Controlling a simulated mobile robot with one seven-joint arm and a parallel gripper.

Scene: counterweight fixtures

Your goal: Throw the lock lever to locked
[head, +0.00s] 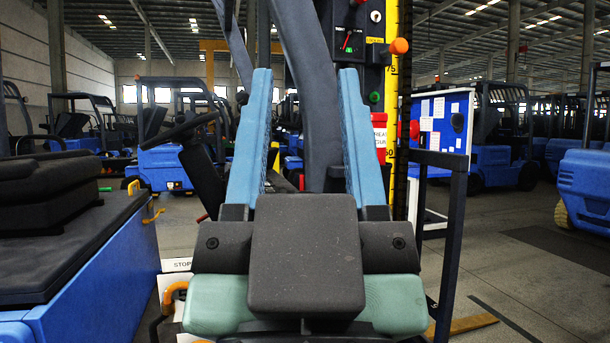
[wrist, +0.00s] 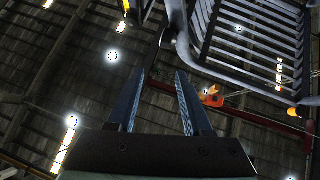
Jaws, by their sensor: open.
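A lever with an orange ball knob (head: 398,46) sticks out at the upper right of a dark control panel (head: 348,60) in the head view. A small yellow label (head: 374,40) is beside it; its text is too small to read surely. My gripper (head: 305,78) has two blue fingers pointing up, wide apart, with nothing visibly held. It is left of and below the knob, apart from it in the picture. In the wrist view my gripper (wrist: 160,77) points toward the roof. I cannot surely pick out the lever there.
A yellow scale post (head: 391,100) stands right of the panel, with a red knob (head: 409,130) beside it. A dark frame (head: 452,220) stands at right. A blue body with a black seat (head: 50,210) is at left. A slatted guard (wrist: 255,40) hangs overhead in the wrist view.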

